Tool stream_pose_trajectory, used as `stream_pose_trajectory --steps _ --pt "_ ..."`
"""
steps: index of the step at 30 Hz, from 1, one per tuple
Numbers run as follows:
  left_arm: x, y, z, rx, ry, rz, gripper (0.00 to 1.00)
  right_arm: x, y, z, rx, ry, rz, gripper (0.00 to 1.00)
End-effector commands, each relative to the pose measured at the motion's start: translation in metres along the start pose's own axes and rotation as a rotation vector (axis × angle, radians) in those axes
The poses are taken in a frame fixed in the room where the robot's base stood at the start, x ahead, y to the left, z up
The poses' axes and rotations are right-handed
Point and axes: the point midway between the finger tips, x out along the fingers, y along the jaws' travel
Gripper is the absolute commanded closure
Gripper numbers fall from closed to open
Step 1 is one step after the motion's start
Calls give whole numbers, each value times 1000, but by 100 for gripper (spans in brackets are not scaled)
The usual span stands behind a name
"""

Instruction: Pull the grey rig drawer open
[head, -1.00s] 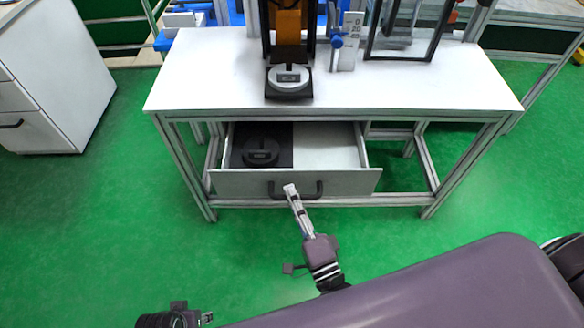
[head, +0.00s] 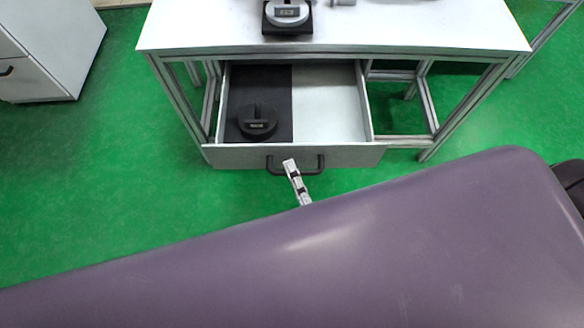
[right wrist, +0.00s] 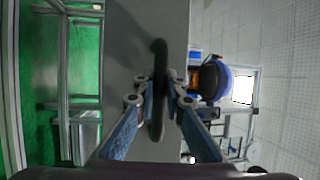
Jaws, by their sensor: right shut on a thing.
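The grey rig drawer (head: 345,157) stands well open under the white table in the head view. It holds a round black piece (head: 257,121) on a black mat (head: 277,80) in its left half; the right half is bare. My right gripper (head: 290,166) is at the black drawer handle (head: 318,165), near its middle. In the right wrist view the fingers of my right gripper (right wrist: 161,100) are shut on the handle (right wrist: 159,60), one on each side. The drawer front (right wrist: 130,40) also shows there. My left gripper is out of view.
The white table (head: 400,25) carries a black device with a round grey top (head: 287,14) at its edge. Metal frame legs (head: 465,105) flank the drawer. A white cabinet (head: 60,45) stands at far left. Green floor (head: 100,180) is clear at left.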

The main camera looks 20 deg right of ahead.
Motion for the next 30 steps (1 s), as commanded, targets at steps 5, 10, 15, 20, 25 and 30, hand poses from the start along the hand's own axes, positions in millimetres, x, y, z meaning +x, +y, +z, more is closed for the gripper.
stream_pose_trajectory --steps 5,10,15,20,25,30 --pt "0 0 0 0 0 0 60 0 1 0 0 0 2 77" --pt "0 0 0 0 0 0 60 0 1 0 0 0 1 71" --pt "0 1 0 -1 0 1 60 -1 1 0 0 0 1 71" --pt "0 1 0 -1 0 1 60 -16 1 0 -1 -1 3 71" --pt "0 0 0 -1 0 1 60 -52 2 0 -2 -3 7 71" --pt "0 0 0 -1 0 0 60 -88 2 0 -2 -2 5 71"
